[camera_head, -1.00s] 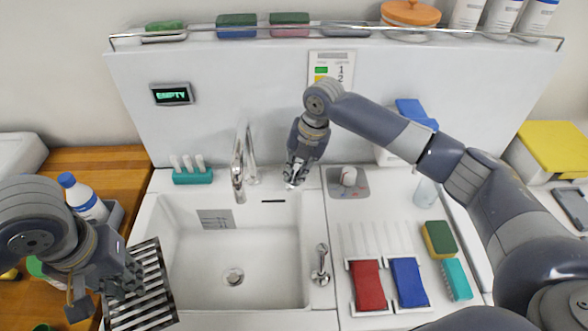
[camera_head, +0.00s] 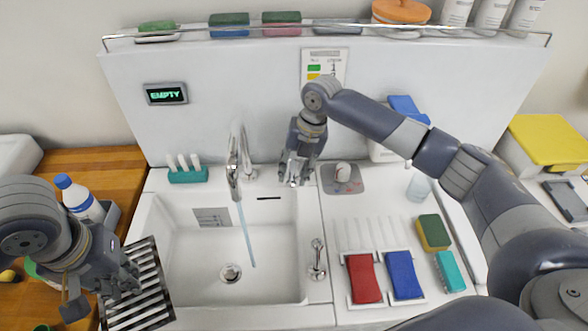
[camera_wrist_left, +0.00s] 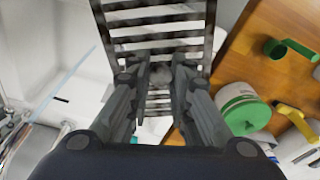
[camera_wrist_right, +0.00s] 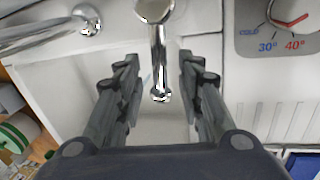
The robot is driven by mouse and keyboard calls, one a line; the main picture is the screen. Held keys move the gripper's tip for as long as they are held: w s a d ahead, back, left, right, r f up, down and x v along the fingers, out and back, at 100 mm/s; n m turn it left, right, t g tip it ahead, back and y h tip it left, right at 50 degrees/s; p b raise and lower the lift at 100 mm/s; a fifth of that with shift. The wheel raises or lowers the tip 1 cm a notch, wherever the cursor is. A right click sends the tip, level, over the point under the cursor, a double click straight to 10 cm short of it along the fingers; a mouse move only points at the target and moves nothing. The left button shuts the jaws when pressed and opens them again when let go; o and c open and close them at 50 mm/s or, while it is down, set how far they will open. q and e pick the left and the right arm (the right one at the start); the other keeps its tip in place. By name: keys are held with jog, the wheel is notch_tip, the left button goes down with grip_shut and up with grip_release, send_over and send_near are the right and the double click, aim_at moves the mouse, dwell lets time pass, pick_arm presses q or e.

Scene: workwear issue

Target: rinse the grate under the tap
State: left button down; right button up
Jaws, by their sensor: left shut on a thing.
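The grate (camera_head: 150,292) is a dark slatted metal rack at the left edge of the sink (camera_head: 305,250). My left gripper (camera_head: 128,284) is shut on it; the left wrist view shows the grate (camera_wrist_left: 157,30) between the fingers. The tap (camera_head: 235,165) stands at the back of the sink, and a thin stream of water (camera_head: 246,235) runs from it into the basin. My right gripper (camera_head: 293,180) is to the right of the tap. In the right wrist view its fingers are spread and empty, with a chrome lever (camera_wrist_right: 158,60) between them, apart from both.
A temperature dial (camera_head: 343,173) sits right of the sink. Red (camera_head: 364,278) and blue (camera_head: 404,275) pads and sponges lie on the right drainboard. A bottle (camera_head: 80,198) stands on the wooden counter at left. A display (camera_head: 166,94) reads EMPTY. The basin is free.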

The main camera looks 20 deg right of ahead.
jog(key=shift+w+d+r, duration=0.15)
jog(key=shift+d+r, duration=0.05)
jog(key=shift+r, duration=0.35)
jog(key=v, duration=1)
jog(key=shift+s+r, duration=0.2)
jog(key=shift+r, duration=0.2)
jog(key=shift+f, duration=0.1)
